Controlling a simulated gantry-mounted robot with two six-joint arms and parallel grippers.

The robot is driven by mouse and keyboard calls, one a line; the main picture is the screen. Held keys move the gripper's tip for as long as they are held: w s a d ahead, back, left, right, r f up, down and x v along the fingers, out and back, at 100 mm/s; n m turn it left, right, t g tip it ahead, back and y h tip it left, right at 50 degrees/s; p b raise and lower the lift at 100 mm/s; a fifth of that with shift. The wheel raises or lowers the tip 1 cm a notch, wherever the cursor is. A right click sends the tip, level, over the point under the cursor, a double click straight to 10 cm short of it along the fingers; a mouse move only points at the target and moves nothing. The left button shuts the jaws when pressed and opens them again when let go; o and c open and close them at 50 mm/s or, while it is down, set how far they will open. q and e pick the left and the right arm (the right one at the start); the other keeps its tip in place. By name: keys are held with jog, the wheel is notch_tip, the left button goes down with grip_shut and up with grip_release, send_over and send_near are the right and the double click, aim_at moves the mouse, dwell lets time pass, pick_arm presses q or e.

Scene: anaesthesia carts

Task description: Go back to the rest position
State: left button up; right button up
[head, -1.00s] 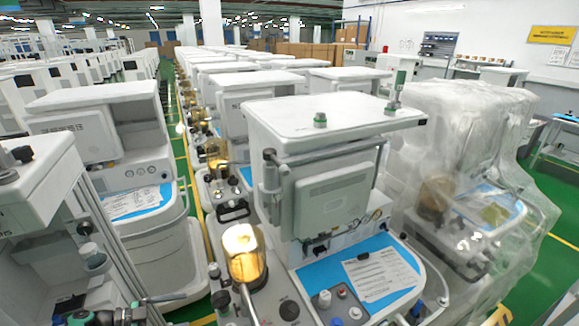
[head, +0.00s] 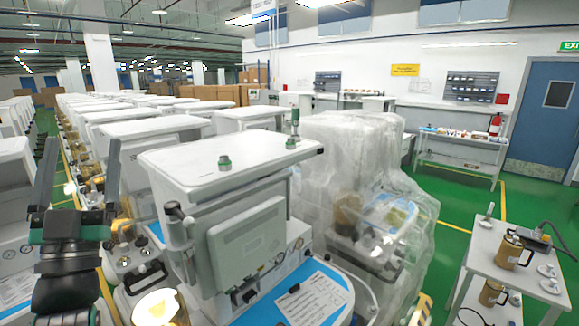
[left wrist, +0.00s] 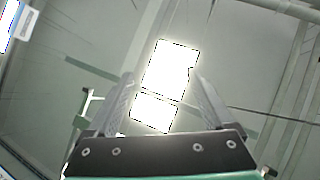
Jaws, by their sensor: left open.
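My left gripper (head: 82,172) stands at the left of the head view with its two grey fingers pointing up and spread apart. Nothing is between them. In the left wrist view the open fingers of my left gripper (left wrist: 162,108) frame only the ceiling and bright lamps (left wrist: 172,68). My right gripper is not in view. The nearest anaesthesia cart (head: 245,240) stands to the right of my left gripper, with small green-capped fittings on its white top. A blue sheet with a paper (head: 310,300) lies on its work surface.
A cart under clear plastic (head: 355,150) stands behind and right. Rows of carts (head: 120,130) run back at the left. A white side table (head: 490,255) with brass-coloured canisters (head: 508,252) is at the right. Green floor (head: 450,210) is clear between the carts and the wall bench (head: 460,165).

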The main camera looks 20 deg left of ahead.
pick_arm(q)
jog(key=s+d+r+m+t+h, duration=0.15)
jog(key=s+d+h, duration=0.25)
jog(key=d+h, duration=0.5)
jog(key=s+d+r+m+t+h, duration=0.1)
jog(key=s+d+r+m+h, duration=0.3)
jog(key=d, duration=0.8)
notch_tip(320, 180, up, 22)
jog(key=s+n+h+p, duration=0.1)
jog(key=h+p, duration=0.1)
jog(key=p, duration=2.1)
jog(key=shift+d+n, duration=0.35)
jog(key=shift+d, duration=0.05)
